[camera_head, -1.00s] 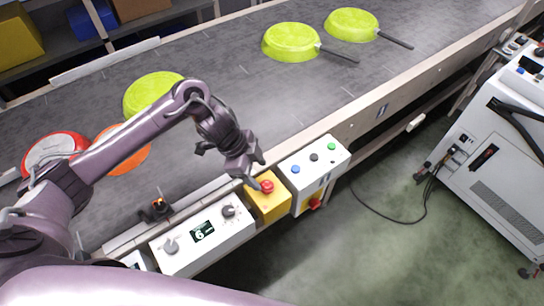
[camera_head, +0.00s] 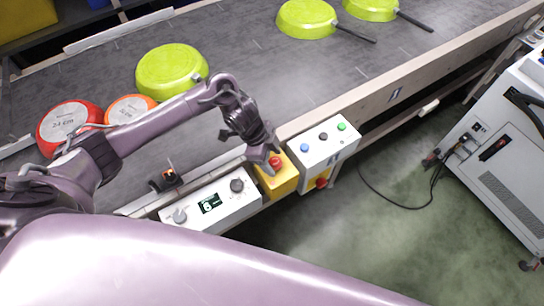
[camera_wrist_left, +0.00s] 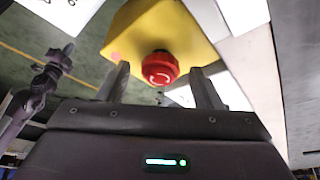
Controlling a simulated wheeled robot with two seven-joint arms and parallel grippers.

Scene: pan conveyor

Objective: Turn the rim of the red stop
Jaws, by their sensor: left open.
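The red stop (camera_head: 275,162) is a round red button on a yellow box (camera_head: 283,180) at the conveyor's near edge. In the left wrist view the red stop (camera_wrist_left: 160,67) shows its round face with a ring mark, on the yellow box (camera_wrist_left: 165,30). My left gripper (camera_head: 270,155) is at the stop, partly covering it in the head view. In the wrist view the left gripper (camera_wrist_left: 159,78) is open, with one finger on each side of the stop; I cannot tell whether either touches it. My right gripper is not in view.
A white button box (camera_head: 322,140) adjoins on the right, with another red knob (camera_head: 321,183) below it. A white dial panel (camera_head: 210,203) is on the left. Green pans (camera_head: 172,72) and red and orange pans lie on the conveyor (camera_head: 240,60). A white cabinet (camera_head: 500,150) stands right.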

